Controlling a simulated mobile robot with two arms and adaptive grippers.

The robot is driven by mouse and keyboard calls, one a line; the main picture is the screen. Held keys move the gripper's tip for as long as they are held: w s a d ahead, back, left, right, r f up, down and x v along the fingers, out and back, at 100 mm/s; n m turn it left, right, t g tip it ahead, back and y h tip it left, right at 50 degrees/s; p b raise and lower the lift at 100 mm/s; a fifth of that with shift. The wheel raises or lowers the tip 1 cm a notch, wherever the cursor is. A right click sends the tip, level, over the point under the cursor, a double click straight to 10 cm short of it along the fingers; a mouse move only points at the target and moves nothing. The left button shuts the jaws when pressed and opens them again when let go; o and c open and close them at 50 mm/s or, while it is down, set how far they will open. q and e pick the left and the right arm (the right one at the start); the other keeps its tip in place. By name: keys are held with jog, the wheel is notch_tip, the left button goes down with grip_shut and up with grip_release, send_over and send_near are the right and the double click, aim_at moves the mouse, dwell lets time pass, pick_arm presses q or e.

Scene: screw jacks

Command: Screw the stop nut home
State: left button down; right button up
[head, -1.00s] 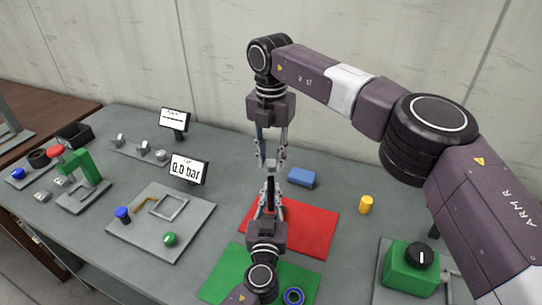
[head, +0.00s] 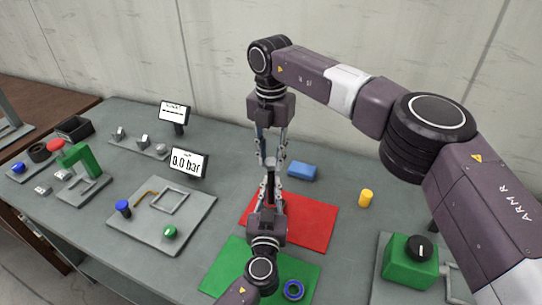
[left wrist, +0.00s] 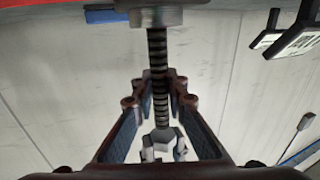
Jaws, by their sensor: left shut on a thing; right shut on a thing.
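A dark threaded spindle (left wrist: 157,60) stands upright in the left wrist view, which is upside down. A wide grey collar (left wrist: 155,12) is at its lower end, near the red mat. My left gripper (head: 271,190) reaches in from the near side and is shut on the spindle; its fingers (left wrist: 158,95) flank the shaft. My right gripper (head: 271,160) points down from above and is shut on a small grey nut, apparently the stop nut (left wrist: 163,138), at the spindle's upper end. The fingers hide part of the nut, and I cannot tell how far it is threaded.
Below are a red mat (head: 315,225) and a green mat (head: 225,270) with a blue ring (head: 293,290). Displays and fixtures fill the left. Bare table lies between fixtures and mats.

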jog(key=shift+f, duration=0.55)
jog(key=m, duration=0.4)
jog(key=shift+m, duration=0.4)
jog(key=m, duration=0.3)
jog(key=shift+m, duration=0.4)
jog(key=m, duration=0.5)
jog(key=shift+m, duration=0.4)
jog(key=m, duration=0.5)
jog(key=shift+w+m, duration=0.1)
jog(key=shift+m, duration=0.2)
jog(key=o, duration=1)
jog(key=shift+o, duration=0.2)
